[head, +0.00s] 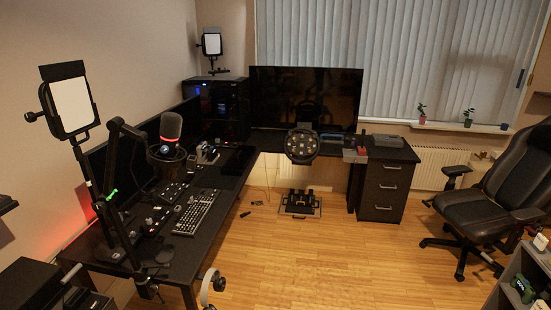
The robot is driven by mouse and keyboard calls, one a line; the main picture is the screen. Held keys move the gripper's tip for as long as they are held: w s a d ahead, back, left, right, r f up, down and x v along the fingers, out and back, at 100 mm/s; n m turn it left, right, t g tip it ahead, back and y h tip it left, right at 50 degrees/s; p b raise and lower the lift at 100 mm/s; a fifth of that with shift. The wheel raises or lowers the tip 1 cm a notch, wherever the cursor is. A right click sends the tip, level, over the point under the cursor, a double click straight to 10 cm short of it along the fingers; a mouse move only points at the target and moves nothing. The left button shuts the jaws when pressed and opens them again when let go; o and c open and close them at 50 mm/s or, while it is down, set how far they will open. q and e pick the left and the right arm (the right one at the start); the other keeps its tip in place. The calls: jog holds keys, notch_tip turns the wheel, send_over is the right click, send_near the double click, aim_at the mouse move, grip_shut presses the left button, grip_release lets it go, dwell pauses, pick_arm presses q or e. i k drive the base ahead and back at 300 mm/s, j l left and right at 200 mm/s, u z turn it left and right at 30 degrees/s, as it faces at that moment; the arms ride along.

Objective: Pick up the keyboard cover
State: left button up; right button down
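A grey keyboard (195,212) lies on the black L-shaped desk (180,262) at the left, on the desk's near arm. At this size I cannot tell whether a separate cover lies over its keys, and I cannot clearly make out a keyboard cover elsewhere. Neither my left nor my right gripper shows in the head view.
A microphone (171,126) on a boom arm and a light panel (72,104) stand left of the keyboard. A racing wheel (302,145) is at the far desk, with pedals (300,203) on the floor. A chair (485,205) stands right. The middle wooden floor (330,265) is clear.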

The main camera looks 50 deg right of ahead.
aim_at(236, 164)
jog(key=z, duration=1.4)
